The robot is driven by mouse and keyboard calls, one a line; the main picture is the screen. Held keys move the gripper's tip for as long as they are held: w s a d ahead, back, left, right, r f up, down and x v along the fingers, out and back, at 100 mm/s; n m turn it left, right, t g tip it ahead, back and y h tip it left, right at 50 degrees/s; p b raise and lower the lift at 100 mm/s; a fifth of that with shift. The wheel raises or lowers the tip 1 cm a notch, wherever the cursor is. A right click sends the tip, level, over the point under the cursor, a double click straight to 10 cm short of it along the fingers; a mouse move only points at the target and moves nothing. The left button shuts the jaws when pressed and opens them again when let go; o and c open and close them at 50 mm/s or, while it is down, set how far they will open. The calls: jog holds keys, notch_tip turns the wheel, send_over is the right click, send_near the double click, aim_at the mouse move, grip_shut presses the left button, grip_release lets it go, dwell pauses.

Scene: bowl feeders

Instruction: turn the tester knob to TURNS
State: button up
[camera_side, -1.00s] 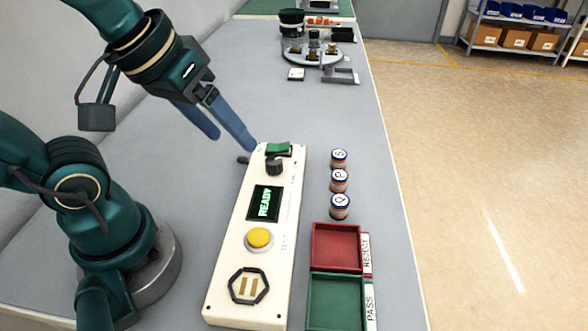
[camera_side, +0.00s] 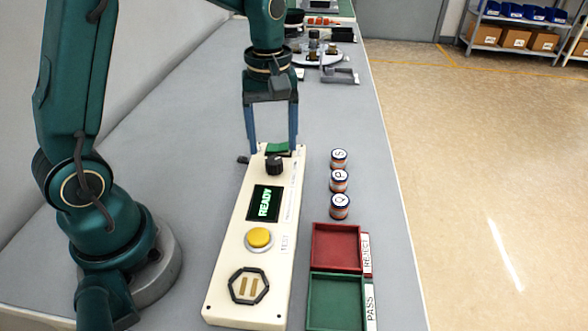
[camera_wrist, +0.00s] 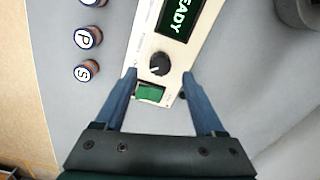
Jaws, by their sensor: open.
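The tester (camera_side: 225,280) is a long cream panel on the grey bench. Its black knob (camera_side: 275,165) stands near the far end, between the READY screen (camera_side: 265,203) and a green rocker switch (camera_side: 277,148). The knob also shows in the wrist view (camera_wrist: 159,63), with a pale mark on its lower left; the lettering around it is too small to read. My gripper (camera_side: 272,150) points down over the far end of the tester. Its blue fingers are open and empty, either side of the green switch in the wrist view (camera_wrist: 159,72), close to the knob.
Several labelled cylinders (camera_side: 339,181) stand right of the tester. A red REJECT tray (camera_side: 313,250) and a green PASS tray (camera_side: 312,305) lie nearer the front. A yellow TEST button (camera_side: 258,238) and a hexagonal socket (camera_side: 248,286) are on the panel.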

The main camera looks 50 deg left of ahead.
aim_at(273, 160)
jog(key=shift+f, duration=2.15)
jog(key=shift+c, duration=0.4)
grip_shut()
